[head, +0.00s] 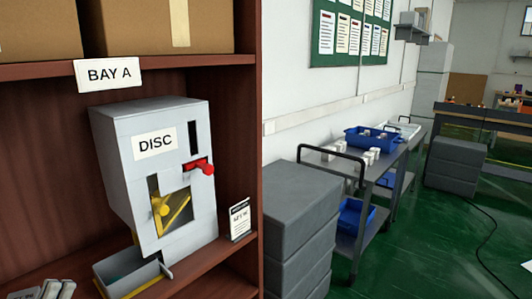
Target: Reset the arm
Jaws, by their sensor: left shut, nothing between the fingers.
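The dispenser has a red knob (203,167), a dark slot, and a window with a yellow part (172,209) inside. A grey tray (128,279) sits at its foot. My right gripper is out of view.
The brown shelf unit (240,130) carries a BAY A sign (108,74) and cardboard boxes (165,27) above. Grey stacked crates (297,215) stand to its right. A trolley (388,172) holds a blue bin (372,138). Green floor (430,245) is open at the right, with a cable on it.

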